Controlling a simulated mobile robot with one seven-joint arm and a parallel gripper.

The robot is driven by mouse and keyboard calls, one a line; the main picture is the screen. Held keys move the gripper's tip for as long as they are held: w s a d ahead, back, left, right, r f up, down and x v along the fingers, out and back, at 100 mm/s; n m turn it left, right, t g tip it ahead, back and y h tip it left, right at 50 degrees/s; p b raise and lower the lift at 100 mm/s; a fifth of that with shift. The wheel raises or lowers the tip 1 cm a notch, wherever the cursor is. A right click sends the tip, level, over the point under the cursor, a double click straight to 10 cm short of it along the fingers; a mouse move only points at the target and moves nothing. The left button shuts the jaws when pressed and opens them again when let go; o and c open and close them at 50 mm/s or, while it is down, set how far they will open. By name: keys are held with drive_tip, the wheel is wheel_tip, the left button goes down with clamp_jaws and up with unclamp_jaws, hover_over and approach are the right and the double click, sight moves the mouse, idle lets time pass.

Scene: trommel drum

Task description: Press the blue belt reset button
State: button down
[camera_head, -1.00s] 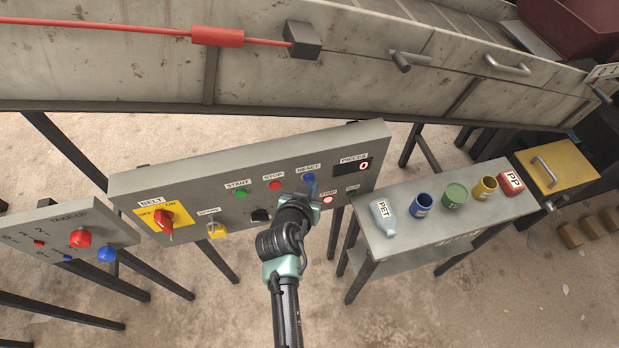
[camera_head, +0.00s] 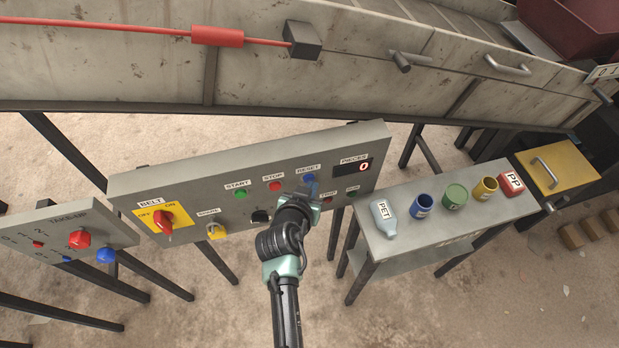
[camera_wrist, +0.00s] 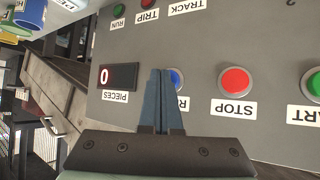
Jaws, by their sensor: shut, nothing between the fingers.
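The blue RESET button (camera_head: 309,178) sits on the upper right part of the sloped grey control panel (camera_head: 190,190), under its RESET label. My gripper (camera_head: 311,186) is shut and empty, with its fingertips at the button. In the wrist view the blue fingers (camera_wrist: 160,100) stand together against the panel and hide part of the blue button (camera_wrist: 177,79) and its label. I cannot tell whether the fingertips touch the button or how far it is pushed in.
The red STOP button (camera_head: 275,186) and green START button (camera_head: 240,193) lie left of RESET. The PIECES display (camera_head: 363,167) is to its right and reads 0. The TRIP lamp (camera_head: 327,200) below is dark. A side table (camera_head: 400,250) holds several containers at right.

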drive_tip(key=shift+s+d, duration=0.2)
drive_tip(key=shift+s, duration=0.45)
drive_tip(key=shift+s, duration=0.1)
drive_tip(key=shift+s+d+p, duration=0.2)
drive_tip(key=shift+s+p, duration=0.15)
drive_tip(key=shift+s, duration=0.4)
drive_tip(key=shift+s+d+p, duration=0.2)
drive_tip(key=shift+s+p, duration=0.15)
drive_tip(key=shift+s, duration=0.45)
drive_tip(key=shift+s+d+p, duration=0.2)
drive_tip(key=shift+s+p, duration=0.15)
drive_tip(key=shift+s, duration=0.4)
